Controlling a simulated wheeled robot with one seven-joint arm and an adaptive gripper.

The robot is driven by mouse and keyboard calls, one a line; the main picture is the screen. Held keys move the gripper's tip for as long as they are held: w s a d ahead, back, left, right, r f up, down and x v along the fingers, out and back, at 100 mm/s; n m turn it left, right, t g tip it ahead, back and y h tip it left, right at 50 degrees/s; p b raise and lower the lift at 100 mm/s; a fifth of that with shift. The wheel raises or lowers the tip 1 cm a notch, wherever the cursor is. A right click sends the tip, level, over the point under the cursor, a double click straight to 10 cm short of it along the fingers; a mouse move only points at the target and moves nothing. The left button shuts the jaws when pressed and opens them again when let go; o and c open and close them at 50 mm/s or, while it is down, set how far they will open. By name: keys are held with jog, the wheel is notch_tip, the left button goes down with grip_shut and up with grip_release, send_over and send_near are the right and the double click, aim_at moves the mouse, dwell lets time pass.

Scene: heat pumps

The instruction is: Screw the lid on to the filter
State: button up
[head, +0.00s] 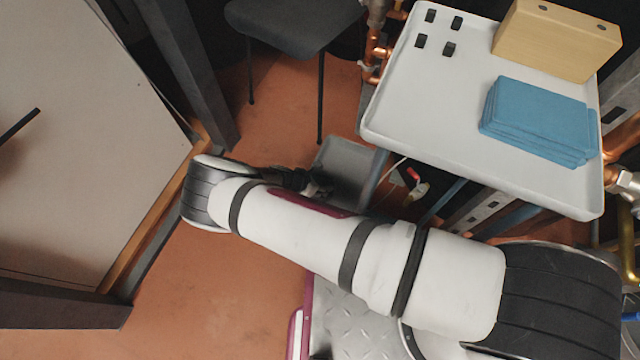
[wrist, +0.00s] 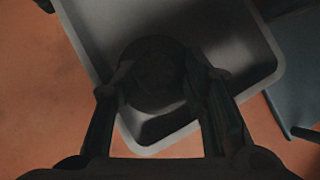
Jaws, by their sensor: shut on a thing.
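My gripper (wrist: 155,88) is shut on a dark round lid (wrist: 153,72), with one finger on each side of it. The lid is in deep shadow, so its details are hard to tell. In the wrist view, the lid appears over a grey tray (wrist: 235,62); I cannot tell whether it touches the tray. In the head view, my gripper (head: 308,184) is a small dark shape beyond my white arm, beside the low grey tray (head: 350,158). The lid cannot be made out there. I cannot make out the filter in either view.
A white tray table (head: 430,110) carries blue cloths (head: 538,120), a wooden block (head: 556,38) and several small black pieces (head: 437,33). Copper pipes (head: 376,52) run behind it. A dark chair (head: 296,25) stands at the back. Orange floor (head: 200,290) is clear at lower left.

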jog(key=shift+s+f, duration=0.2)
jog(key=shift+r+p, duration=0.2)
jog(key=shift+p, duration=0.1)
grip_shut()
jog(key=shift+w+r+p, duration=0.1)
jog(key=shift+r+p, duration=1.95)
jog(key=shift+r, duration=0.8)
jog(key=shift+a, duration=0.2)
